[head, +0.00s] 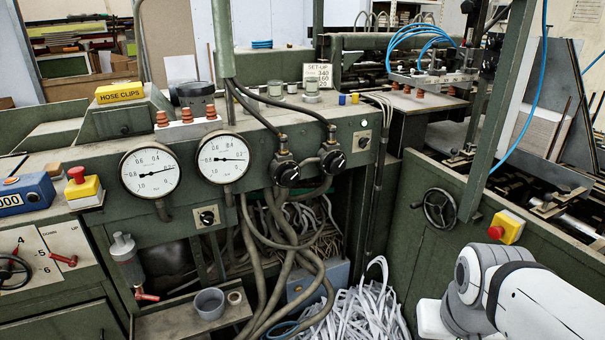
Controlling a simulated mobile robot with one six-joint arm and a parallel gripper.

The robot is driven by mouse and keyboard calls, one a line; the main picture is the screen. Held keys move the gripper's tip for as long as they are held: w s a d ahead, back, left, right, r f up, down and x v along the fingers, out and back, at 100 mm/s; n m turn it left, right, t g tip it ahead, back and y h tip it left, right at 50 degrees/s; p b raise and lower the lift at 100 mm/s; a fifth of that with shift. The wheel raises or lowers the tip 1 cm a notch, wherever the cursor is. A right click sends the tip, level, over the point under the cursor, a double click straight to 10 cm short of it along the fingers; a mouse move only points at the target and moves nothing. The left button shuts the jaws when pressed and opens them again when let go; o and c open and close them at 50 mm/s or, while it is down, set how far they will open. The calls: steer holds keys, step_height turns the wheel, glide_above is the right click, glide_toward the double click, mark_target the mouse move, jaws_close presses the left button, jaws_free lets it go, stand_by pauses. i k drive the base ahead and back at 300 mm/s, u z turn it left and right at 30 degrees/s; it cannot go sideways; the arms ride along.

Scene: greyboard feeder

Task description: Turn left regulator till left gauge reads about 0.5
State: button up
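The left gauge (150,171) is a round white dial on the front of the green machine. Its dark needle lies nearly level, tilted slightly up to the right. The numerals are small, and I cannot read an exact value. The right gauge (223,157) beside it has a nearly level needle. Two black regulator knobs sit to the right of the gauges: the left regulator (286,171) and, slightly higher, the right regulator (333,160). Black hoses run down to both. My white arm shows at the lower right, apart from the regulators. My gripper is not in view.
Brown hoses (290,262) hang below the regulators, above a heap of paper strips (360,312). A small black knob (207,217) sits under the right gauge. A handwheel (440,208) and a red-yellow button box (506,228) are on the right cabinet. Space before the regulators looks clear.

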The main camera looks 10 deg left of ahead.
mark_target(287, 176)
steer(key=u, duration=0.05)
steer(key=i, duration=1)
steer(key=u, duration=0.05)
